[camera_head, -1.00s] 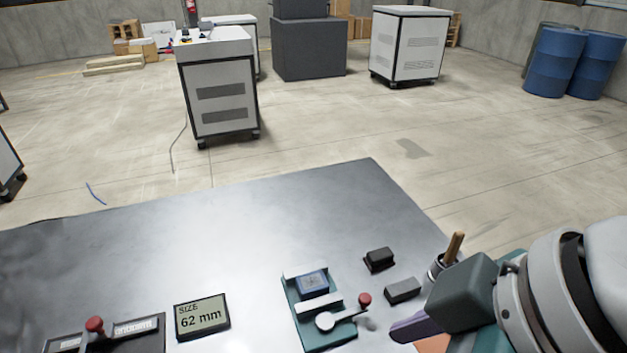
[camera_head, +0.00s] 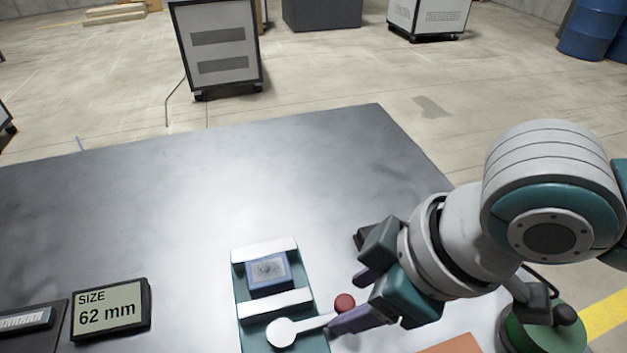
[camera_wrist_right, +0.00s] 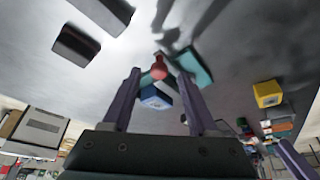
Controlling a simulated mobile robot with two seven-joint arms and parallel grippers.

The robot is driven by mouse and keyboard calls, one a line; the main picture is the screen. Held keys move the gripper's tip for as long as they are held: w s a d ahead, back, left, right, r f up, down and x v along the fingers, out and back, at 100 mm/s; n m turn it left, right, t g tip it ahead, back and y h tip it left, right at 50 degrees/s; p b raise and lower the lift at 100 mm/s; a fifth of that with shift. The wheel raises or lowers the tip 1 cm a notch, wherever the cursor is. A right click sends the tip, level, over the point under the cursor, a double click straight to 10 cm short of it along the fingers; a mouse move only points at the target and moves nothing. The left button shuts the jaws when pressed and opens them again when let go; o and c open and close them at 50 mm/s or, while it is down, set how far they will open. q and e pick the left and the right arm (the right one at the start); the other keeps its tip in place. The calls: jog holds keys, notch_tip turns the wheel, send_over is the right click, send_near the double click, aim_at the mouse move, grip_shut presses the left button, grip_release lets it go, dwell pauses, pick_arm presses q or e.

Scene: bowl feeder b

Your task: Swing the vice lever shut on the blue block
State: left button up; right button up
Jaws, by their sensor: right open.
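The teal vice (camera_head: 241,313) stands on the table at the bottom centre of the head view. The blue block (camera_head: 268,271) lies in it between two pale jaw bars. Its lever (camera_head: 306,324) runs right from a round white pivot to a red knob (camera_head: 345,303). My right gripper (camera_head: 348,301) is open, its purple fingers on either side of the knob. In the right wrist view the knob (camera_wrist_right: 160,66) shows between the fingertips, with the blue block (camera_wrist_right: 155,97) nearby; contact cannot be told. My left gripper is not in view.
A display (camera_head: 111,309) reading "SIZE 62 mm" stands left of the vice. An orange surface (camera_head: 452,345) shows at the bottom edge. The table behind the vice is clear.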

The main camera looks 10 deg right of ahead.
jog(key=shift+w+a+f, duration=0.2)
jog(key=shift+f, duration=0.45)
grip_shut()
